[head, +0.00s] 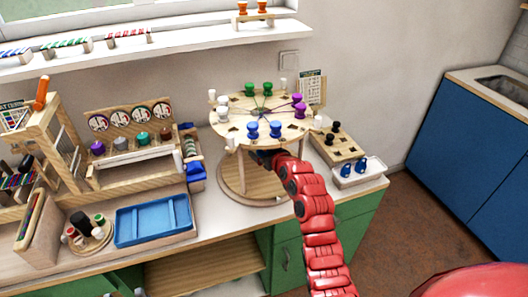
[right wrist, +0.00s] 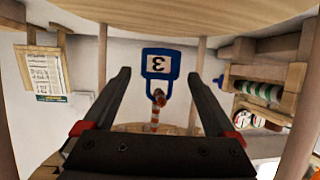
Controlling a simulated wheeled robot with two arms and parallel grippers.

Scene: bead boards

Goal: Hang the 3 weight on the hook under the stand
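In the right wrist view, which looks upside down, the blue weight marked 3 (right wrist: 160,65) is under the stand. Its loop handle is around the tip of a red-and-white striped hook (right wrist: 156,118), and it appears to hang there. My right gripper (right wrist: 165,75) is open, with one finger on each side of the weight and a gap to both. In the head view my right gripper (head: 262,157) is under the front edge of the round wooden stand (head: 245,130), and the weight is hidden. My left gripper is not in view.
Pegs stand on the stand's top, and its legs rise from a round base (head: 232,180). A white tray (head: 340,182) with blue pieces and a peg board (head: 325,148) are at right. A blue tray (head: 150,222) and wooden racks are at left.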

